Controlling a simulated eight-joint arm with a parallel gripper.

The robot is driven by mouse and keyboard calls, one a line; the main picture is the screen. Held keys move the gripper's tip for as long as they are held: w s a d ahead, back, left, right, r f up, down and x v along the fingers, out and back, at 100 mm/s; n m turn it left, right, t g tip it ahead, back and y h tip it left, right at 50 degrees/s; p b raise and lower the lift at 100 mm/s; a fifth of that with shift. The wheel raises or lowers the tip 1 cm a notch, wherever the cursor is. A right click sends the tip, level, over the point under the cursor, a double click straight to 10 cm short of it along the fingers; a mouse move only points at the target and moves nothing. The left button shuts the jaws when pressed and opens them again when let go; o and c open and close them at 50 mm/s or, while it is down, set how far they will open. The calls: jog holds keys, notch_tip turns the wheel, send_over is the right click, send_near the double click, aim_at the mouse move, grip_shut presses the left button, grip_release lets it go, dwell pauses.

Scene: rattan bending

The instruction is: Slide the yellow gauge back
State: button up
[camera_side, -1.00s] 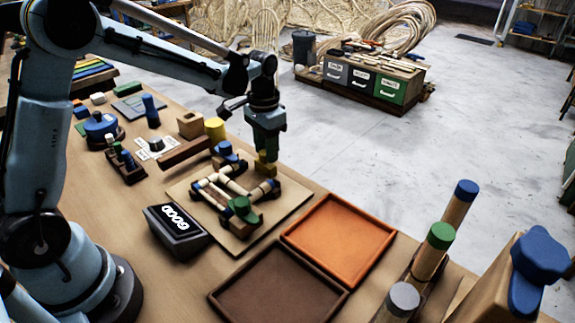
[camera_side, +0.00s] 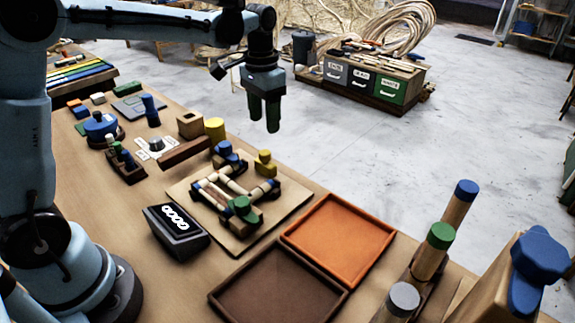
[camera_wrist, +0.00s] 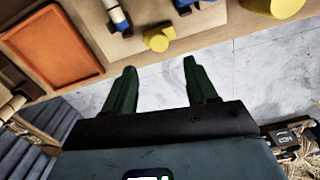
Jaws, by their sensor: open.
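The yellow gauge (camera_side: 265,164) is a small block with a rounded knob, standing at the far right edge of the bending board (camera_side: 290,208), beside the rattan frame. It also shows in the wrist view (camera_wrist: 158,39), on the board near the table edge. My gripper (camera_side: 265,126) is raised above and behind the gauge, apart from it. In the wrist view its two green fingers (camera_wrist: 160,66) are spread with nothing between them. The pale rattan frame (camera_side: 232,187) sits among dark holders with blue and green knobs.
An orange tray (camera_side: 340,240) and a dark brown tray (camera_side: 280,288) lie in front of the board. A black display box (camera_side: 177,232) stands at its left. A yellow cylinder (camera_side: 215,130) and a wooden block (camera_side: 190,124) stand behind it. The space around my gripper is clear.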

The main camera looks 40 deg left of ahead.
jog(key=shift+r, duration=1.8)
jog(key=s+d+f+n+t, duration=0.1)
jog(key=s+f+t, duration=0.1)
jog(key=s, duration=0.5)
jog(key=s+d+f+t, duration=0.2)
jog(key=s+t, duration=0.3)
jog(key=s, duration=0.3)
jog(key=shift+n, duration=0.4)
